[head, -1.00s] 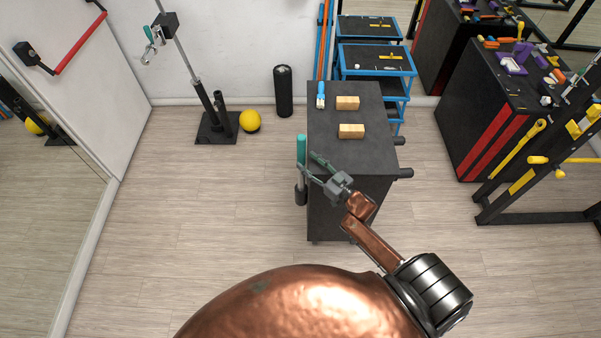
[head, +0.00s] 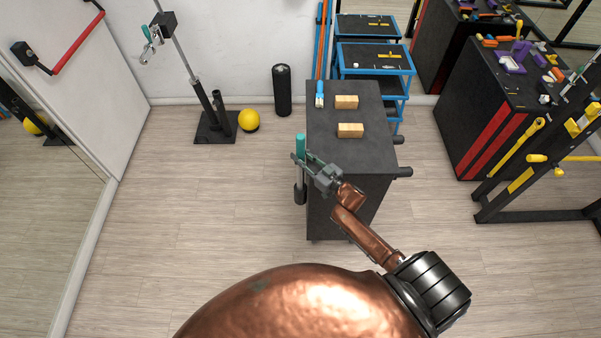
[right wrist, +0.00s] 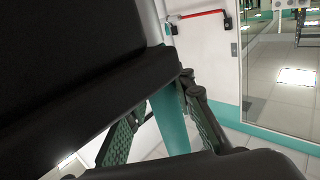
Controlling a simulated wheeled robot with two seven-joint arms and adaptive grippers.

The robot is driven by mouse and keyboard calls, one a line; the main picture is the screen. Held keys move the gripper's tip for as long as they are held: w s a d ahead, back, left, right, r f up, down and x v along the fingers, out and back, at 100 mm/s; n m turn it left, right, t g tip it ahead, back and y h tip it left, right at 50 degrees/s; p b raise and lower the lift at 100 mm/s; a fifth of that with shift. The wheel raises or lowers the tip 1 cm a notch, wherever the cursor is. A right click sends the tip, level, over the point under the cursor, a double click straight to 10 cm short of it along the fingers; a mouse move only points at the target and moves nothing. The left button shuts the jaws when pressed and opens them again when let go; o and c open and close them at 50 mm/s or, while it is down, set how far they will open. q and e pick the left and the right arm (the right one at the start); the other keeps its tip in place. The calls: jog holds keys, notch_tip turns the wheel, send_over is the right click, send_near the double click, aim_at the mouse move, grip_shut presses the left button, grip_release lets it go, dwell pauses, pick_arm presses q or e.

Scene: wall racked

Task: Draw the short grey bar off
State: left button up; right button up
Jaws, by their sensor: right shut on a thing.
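The short grey bar (head: 302,175) stands upright at the left side of the black cabinet. Its top end is teal, and its lower end is in a dark cup-like holder (head: 300,194). My right gripper (head: 303,158) reaches in from the right and is shut on the bar just below its teal top. In the right wrist view, the teal part of the bar (right wrist: 170,122) shows between the two green-grey fingers, and a dark part of the gripper hides much of it. My left gripper is not in view.
The black cabinet (head: 350,185) carries two wooden blocks (head: 347,102) and a blue-handled brush-like item (head: 319,94). A blue cart (head: 375,60) stands behind. A yellow ball (head: 249,120) and a black roller (head: 283,90) are at the wall. The floor left of the cabinet is clear.

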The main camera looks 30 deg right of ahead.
aim_at(300, 137)
grip_shut()
jog(key=shift+r, duration=0.1)
dwell(0.4)
notch_tip(300, 137, up, 12)
jog(key=shift+r+p, duration=0.1)
jog(key=shift+p, duration=0.8)
jog(key=shift+s+a, duration=0.2)
jog(key=shift+s, duration=0.05)
jog(key=s+a, duration=0.9)
jog(key=s, duration=0.6)
jog(key=shift+w, duration=0.1)
